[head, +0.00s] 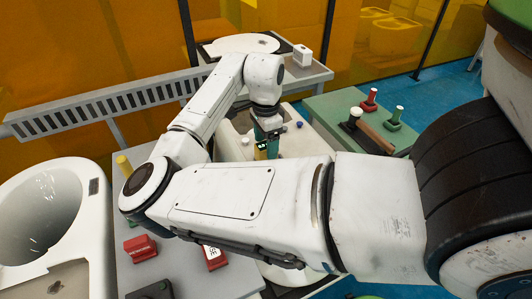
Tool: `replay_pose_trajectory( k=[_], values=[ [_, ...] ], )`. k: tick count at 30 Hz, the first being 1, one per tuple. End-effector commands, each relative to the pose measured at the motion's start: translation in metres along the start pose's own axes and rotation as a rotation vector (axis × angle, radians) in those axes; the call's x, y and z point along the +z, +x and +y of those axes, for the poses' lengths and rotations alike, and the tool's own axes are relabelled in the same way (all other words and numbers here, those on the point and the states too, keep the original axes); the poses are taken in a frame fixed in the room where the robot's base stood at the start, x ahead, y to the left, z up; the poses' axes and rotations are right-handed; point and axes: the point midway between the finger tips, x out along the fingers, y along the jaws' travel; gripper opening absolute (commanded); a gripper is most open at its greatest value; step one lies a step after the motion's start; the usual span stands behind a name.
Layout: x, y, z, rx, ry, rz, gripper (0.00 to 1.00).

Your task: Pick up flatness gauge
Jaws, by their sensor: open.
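My gripper (267,146) points down at the end of my white arm, over a white toilet part (310,142) in the middle of the head view. It is small in the picture and its fingertips are hard to make out. A small yellow and black piece (261,151) shows right at the fingers. I cannot tell whether this is the flatness gauge or whether it touches the fingers. No other thing in view can be surely named as the gauge. My arm hides much of the area in front.
A green table (326,107) at right holds red, green and white-handled tools. A grey table (190,277) at lower left holds a red block (140,248) and a yellow cylinder (123,166). A toilet bowl (97,229) stands at far left. A slatted rail (100,108) runs behind.

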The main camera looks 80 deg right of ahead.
Motion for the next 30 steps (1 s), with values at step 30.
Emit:
replay_pose_trajectory(
  k=[30],
  values=[
    [-0.003,0.045,-0.003,0.0,0.0,0.0,0.36]
  ],
)
